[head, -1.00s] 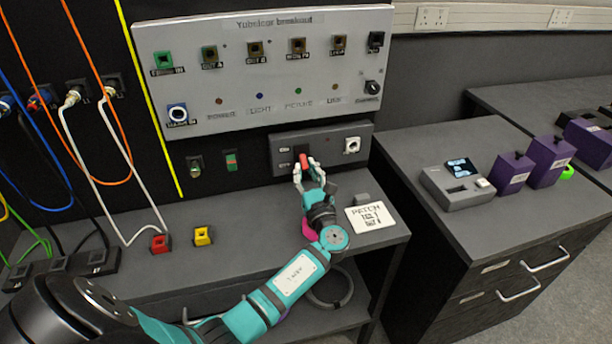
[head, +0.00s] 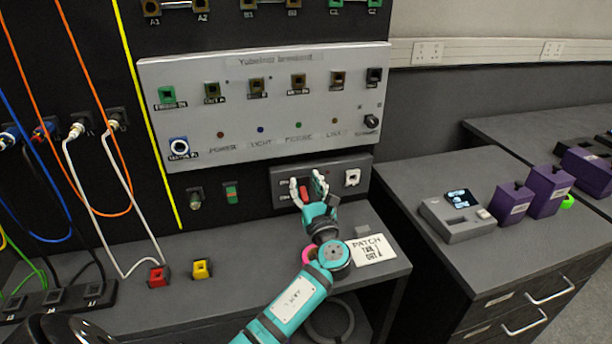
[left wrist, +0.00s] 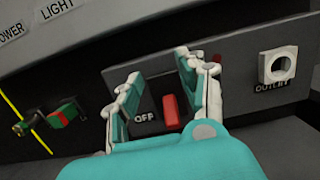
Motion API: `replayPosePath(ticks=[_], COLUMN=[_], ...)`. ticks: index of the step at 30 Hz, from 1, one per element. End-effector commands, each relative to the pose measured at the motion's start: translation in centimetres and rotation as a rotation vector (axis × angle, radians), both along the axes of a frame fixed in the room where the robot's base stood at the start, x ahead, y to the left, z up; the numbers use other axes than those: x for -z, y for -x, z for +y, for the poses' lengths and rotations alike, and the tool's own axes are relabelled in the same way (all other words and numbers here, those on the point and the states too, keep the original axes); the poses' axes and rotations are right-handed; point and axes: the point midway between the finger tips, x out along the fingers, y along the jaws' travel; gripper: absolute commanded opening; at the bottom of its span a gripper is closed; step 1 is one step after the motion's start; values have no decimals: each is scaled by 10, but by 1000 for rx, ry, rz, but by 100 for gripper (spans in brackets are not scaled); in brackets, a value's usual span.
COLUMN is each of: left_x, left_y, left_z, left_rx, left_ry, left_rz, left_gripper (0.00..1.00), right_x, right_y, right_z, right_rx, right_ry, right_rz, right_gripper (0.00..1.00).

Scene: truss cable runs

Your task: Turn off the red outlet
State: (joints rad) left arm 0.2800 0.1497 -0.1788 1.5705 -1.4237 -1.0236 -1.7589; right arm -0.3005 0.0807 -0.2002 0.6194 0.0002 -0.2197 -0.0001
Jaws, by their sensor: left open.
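A red rocker switch (left wrist: 171,110) sits on a dark grey outlet plate (left wrist: 235,85) with an "OFF" label at its lower left. In the head view the plate (head: 330,172) is below the large grey panel, and the red switch (head: 304,190) shows between the fingers. My left gripper (head: 308,182) is open in front of the switch. In the left wrist view its fingers (left wrist: 165,85) stand on either side of the switch, with nothing between them held. Contact cannot be told. My right gripper is out of view.
The grey breakout panel (head: 262,105) overhangs the outlet plate. A red-green switch (head: 231,194) is to its left. A red block (head: 157,277) and a yellow block (head: 202,269) stand on the bench. A white "PATCH" card (head: 371,249) lies right of my arm.

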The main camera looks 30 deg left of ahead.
Motion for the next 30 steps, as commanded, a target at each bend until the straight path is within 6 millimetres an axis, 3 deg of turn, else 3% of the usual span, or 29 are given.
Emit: replayPosePath(ticks=[3, 9, 30], left_x=[-21, -38, -40], left_y=[0, 0, 0], left_z=[0, 0, 0], left_rx=[1, 0, 0], left_ry=[2, 0, -1], left_rz=[-4, 0, 1], left_gripper=[40, 40, 40], right_x=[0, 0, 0], right_y=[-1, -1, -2], right_z=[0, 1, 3], right_rx=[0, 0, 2], right_ry=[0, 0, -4], right_rz=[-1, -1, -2], right_gripper=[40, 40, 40])
